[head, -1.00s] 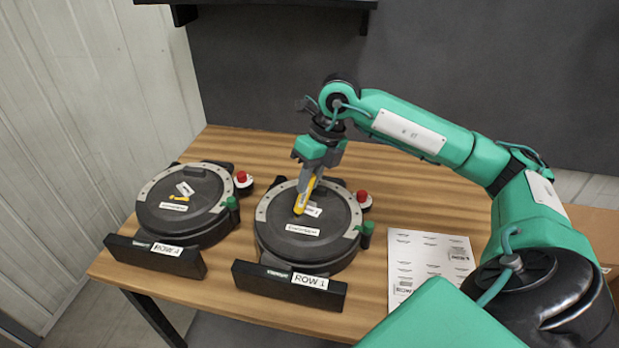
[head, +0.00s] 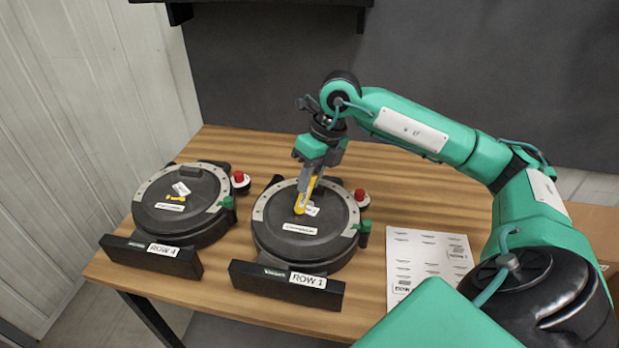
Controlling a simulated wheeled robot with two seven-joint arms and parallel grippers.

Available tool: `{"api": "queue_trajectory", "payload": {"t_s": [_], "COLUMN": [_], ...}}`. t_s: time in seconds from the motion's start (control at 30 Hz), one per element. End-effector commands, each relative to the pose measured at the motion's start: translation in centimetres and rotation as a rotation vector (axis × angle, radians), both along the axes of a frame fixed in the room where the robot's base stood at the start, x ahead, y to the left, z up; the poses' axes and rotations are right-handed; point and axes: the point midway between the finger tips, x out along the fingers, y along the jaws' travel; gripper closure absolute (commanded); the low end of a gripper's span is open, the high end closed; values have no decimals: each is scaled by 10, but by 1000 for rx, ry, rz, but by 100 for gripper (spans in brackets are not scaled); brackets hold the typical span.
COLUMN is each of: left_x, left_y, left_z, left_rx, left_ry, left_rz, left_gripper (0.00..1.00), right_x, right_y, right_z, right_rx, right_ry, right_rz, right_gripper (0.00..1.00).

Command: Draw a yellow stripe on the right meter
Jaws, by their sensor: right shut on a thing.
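The right meter (head: 318,244) is a round black unit with a grey rim and a base plate reading ROW and a digit that looks like 1. My right gripper (head: 308,187) is shut on a yellow marker (head: 302,202) and points it down at the lid. The marker's tip is at or just above the lid; I cannot tell if it touches. A small white label lies beside the tip, partly hidden. The left meter (head: 165,217), marked ROW 4, bears a short yellow mark (head: 175,198) and a white tag. My left gripper is not in view.
Both meters stand on a wooden table (head: 220,270). A red button (head: 360,195) and a green knob (head: 364,228) sit at the right meter's right side. A printed sheet (head: 425,262) lies to its right. A dark wall closes off the back.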

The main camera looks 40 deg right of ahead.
Motion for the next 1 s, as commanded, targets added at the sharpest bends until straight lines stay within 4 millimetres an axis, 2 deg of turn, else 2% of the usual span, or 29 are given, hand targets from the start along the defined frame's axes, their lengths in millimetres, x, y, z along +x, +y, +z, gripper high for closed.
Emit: {"api": "queue_trajectory", "payload": {"t_s": [1.0], "left_x": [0], "left_y": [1], "left_z": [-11], "left_rx": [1], "left_ry": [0], "left_rz": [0], "left_gripper": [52], "right_x": [-10], "right_y": [-8], "right_z": [-2], "right_rx": [0], "right_ry": [1], "right_rz": [0], "right_gripper": [100]}}
